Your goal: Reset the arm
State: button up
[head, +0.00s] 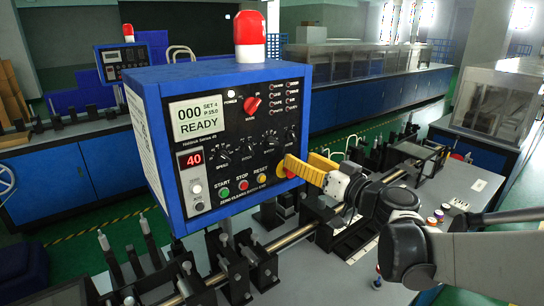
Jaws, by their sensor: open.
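My gripper (298,164) has yellow fingers and is open, with nothing visible between them. It is at the lower right edge of the blue control box (150,150), close to the front panel; I cannot tell whether it touches. My grey and white arm reaches in from the right. The panel's display reads "000" and "READY", and a smaller red display (191,159) reads "40". Green START (224,193), red STOP (243,185) and yellow RESET (262,178) buttons sit left of the fingers. The fingers hide part of the panel's right edge.
A red and white beacon (250,40) stands on the box. Below are a metal shaft (292,238) and black brackets (262,263). A grey worktop (470,185) with small coloured items lies at right. Blue cabinets (350,98) and a second control box (122,60) are behind.

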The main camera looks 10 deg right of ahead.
jog(key=s+a+f+g+h+b, duration=0.2)
jog(key=s+a+f+g+b, duration=0.4)
jog(key=s+a+f, duration=0.55)
jog(key=s+d+f+g+h, duration=0.1)
jog(key=s+d+f+h, duration=0.1)
jog(key=s+f, duration=0.3)
jog(key=s+d+f+m+g+h+b, duration=0.1)
jog(key=s+d+f+g+h, duration=0.1)
jog(key=s+d+f, duration=0.3)
jog(key=shift+s+f+m+g+h, duration=0.3)
jog(key=shift+s+f+h, duration=0.25)
jog(key=shift+s, duration=0.3)
